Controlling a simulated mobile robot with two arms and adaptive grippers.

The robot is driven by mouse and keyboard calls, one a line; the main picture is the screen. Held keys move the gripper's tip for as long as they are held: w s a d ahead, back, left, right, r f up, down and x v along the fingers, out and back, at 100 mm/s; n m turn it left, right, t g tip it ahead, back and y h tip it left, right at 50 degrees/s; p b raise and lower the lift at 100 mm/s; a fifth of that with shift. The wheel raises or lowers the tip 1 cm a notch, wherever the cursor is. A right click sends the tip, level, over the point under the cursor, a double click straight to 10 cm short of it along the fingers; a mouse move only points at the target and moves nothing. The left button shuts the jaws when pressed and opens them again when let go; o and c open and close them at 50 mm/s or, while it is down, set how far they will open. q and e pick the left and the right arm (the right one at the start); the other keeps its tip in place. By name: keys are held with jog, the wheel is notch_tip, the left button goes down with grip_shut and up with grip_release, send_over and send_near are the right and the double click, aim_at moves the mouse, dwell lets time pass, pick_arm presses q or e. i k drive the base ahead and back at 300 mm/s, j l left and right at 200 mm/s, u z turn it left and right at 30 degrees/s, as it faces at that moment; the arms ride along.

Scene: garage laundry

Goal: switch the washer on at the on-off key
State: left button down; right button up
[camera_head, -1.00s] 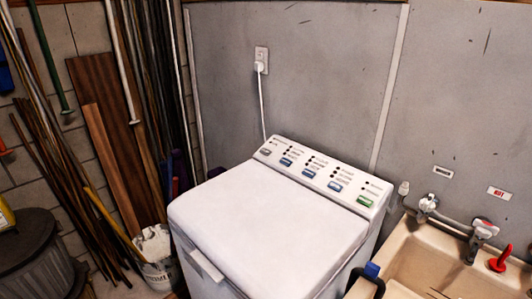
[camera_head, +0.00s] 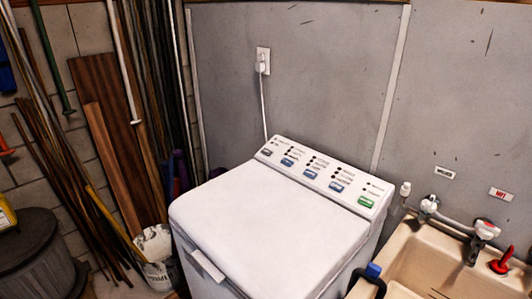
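The white washer (camera_head: 262,225) stands in the middle with its lid shut. Its sloped control panel (camera_head: 325,170) runs along the back edge. The panel carries a grey key (camera_head: 267,153) at the left end, several blue keys (camera_head: 310,174) in the middle and a green key (camera_head: 366,202) at the right end. Small dark marks and lettering sit above the keys, too small to read, so I cannot tell by label which is the on-off key.
A beige sink (camera_head: 415,250) with taps (camera_head: 485,232) stands at the right. A plug is in the wall outlet (camera_head: 263,60). Boards, poles, a bucket (camera_head: 158,265) and a dark bin (camera_head: 35,250) stand left.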

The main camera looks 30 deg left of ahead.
aim_at(268, 152)
jog(key=j+z, duration=0.1)
jog(key=j, duration=0.4)
jog(key=j+z, duration=0.15)
jog(key=j, duration=0.35)
jog(key=k+j+z, duration=0.1)
jog(key=j, duration=0.4)
jog(key=k+j+z, duration=0.15)
jog(key=j, duration=0.35)
jog(key=j+z, duration=0.1)
jog(key=j, duration=0.4)
jog(key=k, duration=0.05)
